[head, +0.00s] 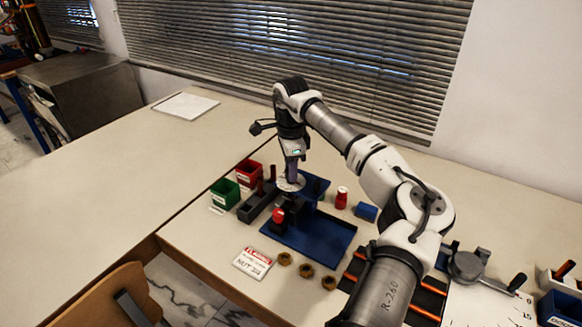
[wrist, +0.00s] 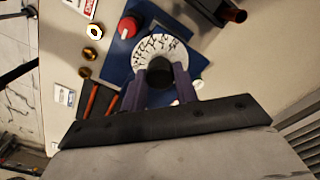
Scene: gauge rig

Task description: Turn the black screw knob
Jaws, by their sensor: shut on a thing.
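The black screw knob (wrist: 160,71) sits in front of a white dial with black marks (wrist: 155,48) in the wrist view. My gripper (wrist: 161,82) has its two purple fingers on either side of the knob and is shut on it. In the head view my gripper (head: 291,172) points down over the white dial (head: 290,185) on the blue rig (head: 310,232). The black knob is hidden there by my fingers.
A red knob (head: 278,214) stands on the rig's near side. Green (head: 225,193) and red (head: 249,173) bins are to the left. Several brass nuts (head: 306,270) and a sign (head: 252,262) lie in front. A red bottle (head: 342,198) and blue block (head: 366,212) are to the right.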

